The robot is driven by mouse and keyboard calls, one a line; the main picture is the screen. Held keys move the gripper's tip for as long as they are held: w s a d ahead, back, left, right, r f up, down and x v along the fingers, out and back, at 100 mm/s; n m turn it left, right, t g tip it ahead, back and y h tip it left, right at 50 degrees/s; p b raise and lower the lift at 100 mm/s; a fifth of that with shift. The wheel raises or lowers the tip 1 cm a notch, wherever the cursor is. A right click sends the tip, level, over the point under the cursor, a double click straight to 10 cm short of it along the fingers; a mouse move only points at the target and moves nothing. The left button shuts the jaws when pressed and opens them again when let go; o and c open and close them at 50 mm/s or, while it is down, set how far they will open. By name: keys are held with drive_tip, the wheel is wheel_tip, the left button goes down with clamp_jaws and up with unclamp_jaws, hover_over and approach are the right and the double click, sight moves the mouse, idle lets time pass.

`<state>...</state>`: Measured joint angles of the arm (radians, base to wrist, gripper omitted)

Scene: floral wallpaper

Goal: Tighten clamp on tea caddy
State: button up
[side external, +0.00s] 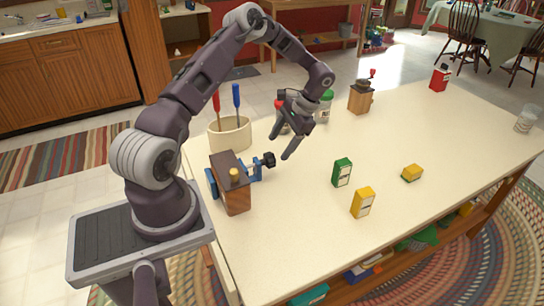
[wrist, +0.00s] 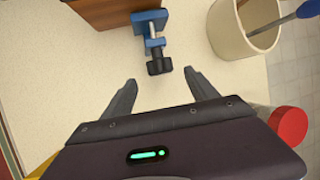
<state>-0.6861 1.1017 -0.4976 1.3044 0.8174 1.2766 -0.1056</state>
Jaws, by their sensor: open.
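The tea caddy is a brown wooden box (side external: 230,190) with a brass-coloured knob on top, near the table's left edge. A blue clamp (side external: 254,171) grips it, with a screw ending in a black knob (side external: 269,160) that points right. In the wrist view the caddy (wrist: 100,12) is cut off at the top, and the blue clamp (wrist: 150,24) and black knob (wrist: 159,64) point toward me. My gripper (side external: 287,149) is open and empty, just right of the knob in the side view. In the wrist view its fingers (wrist: 158,85) are spread on either side of the knob's line, short of it.
A cream crock (side external: 230,134) with red and blue-handled tools stands behind the clamp. A red-lidded jar (wrist: 288,126) is close to my gripper's right in the wrist view. Green (side external: 342,172) and yellow (side external: 363,202) boxes stand right of centre, with clear tabletop around them.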

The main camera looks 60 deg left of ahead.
sight(271, 153)
drive_tip(key=x, duration=0.6)
drive_tip(key=c, duration=1.4)
drive_tip(key=shift+a+h, duration=0.1)
drive_tip(key=shift+h, duration=0.2)
drive_tip(key=h, duration=0.3)
drive_tip(key=shift+a+m+h, duration=0.3)
drive_tip(key=shift+a+f+m+h, duration=0.15)
drive_tip(key=shift+m+h, duration=0.15)
drive_tip(key=shift+h, duration=0.85)
drive_tip(key=shift+a+r+m+h, duration=0.15)
drive_tip(key=shift+m+h, duration=0.15)
drive_tip(key=shift+h, duration=0.85)
drive_tip(key=shift+f, duration=0.15)
drive_tip(key=o, duration=1.4)
